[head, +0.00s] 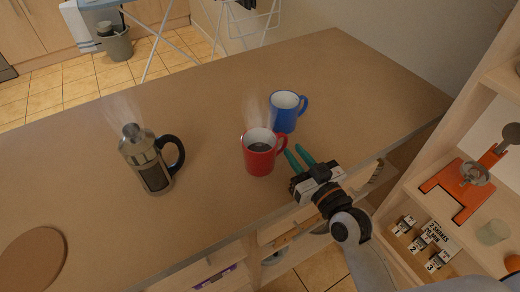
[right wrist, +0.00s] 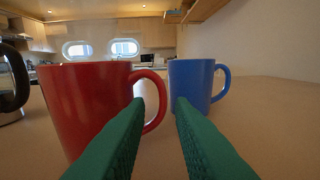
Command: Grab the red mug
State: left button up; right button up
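The red mug (head: 259,160) stands upright on the table, holding a dark steaming drink, with its handle on the right side. In the right wrist view the red mug (right wrist: 88,100) is close at the left, its handle near the left finger. My right gripper (head: 298,154) is open, its green fingers level beside the mug's handle. In the right wrist view the fingers of my right gripper (right wrist: 156,104) are apart with nothing held between them; whether one touches the handle I cannot tell. My left gripper is not in view.
A blue mug (head: 285,118) stands just behind the red one, and also shows in the right wrist view (right wrist: 190,86). A steaming French press (head: 150,172) stands to the left. A round board (head: 38,258) lies at front left. Shelves with an orange stand (head: 452,186) are at right.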

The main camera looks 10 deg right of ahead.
aim_at(286, 145)
jog(key=x, duration=0.3)
jog(key=f+x, duration=0.1)
jog(key=x, duration=0.1)
jog(key=shift+w+a+f+p, duration=0.1)
jog(key=shift+w+f+p, duration=0.05)
jog(key=shift+w+p, duration=0.2)
grip_shut()
